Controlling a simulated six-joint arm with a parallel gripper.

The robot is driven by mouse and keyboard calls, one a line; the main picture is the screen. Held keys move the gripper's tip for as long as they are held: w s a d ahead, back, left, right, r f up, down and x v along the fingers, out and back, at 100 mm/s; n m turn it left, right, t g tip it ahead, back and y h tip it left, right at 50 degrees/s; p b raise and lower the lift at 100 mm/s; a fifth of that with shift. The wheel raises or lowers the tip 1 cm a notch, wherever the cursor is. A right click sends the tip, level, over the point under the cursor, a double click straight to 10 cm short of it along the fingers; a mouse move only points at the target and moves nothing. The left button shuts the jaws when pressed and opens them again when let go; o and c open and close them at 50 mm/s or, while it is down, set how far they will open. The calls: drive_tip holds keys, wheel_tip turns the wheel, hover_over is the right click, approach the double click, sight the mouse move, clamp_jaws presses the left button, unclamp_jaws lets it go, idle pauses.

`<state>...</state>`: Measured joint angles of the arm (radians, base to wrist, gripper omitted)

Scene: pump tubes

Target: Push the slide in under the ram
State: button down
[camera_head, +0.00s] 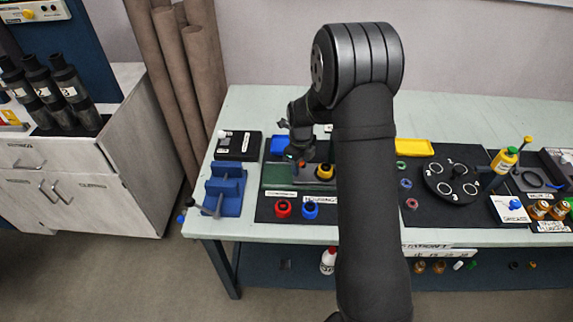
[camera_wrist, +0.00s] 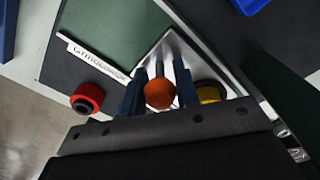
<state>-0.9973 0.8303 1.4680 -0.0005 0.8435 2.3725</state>
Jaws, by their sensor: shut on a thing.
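The slide (camera_wrist: 203,63) is a pale metal plate beside a green block in the wrist view. An orange knob (camera_wrist: 160,94) on a short metal post stands on it, and a yellow round part (camera_wrist: 209,95) sits to the right of the knob. My gripper (camera_wrist: 160,90) has its two blue fingers on either side of the knob and is shut on it. In the head view my gripper (camera_head: 299,162) is low over the slide (camera_head: 311,174), with the yellow part (camera_head: 325,171) just right of it. I cannot make out the ram; my arm covers part of that area.
The green block (camera_wrist: 120,28) lies beside the slide. A red ring-like part (camera_wrist: 87,98) and a blue one (camera_head: 310,210) stand on the dark mat in front. A blue stand (camera_head: 225,190) is at the left, a black round dial (camera_head: 451,178) at the right.

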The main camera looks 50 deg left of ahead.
drive_tip(key=c, duration=1.1)
unclamp_jaws()
drive_tip(key=shift+c, duration=0.2)
wheel_tip(320, 180, up, 18)
drive_tip(key=shift+f, duration=0.25)
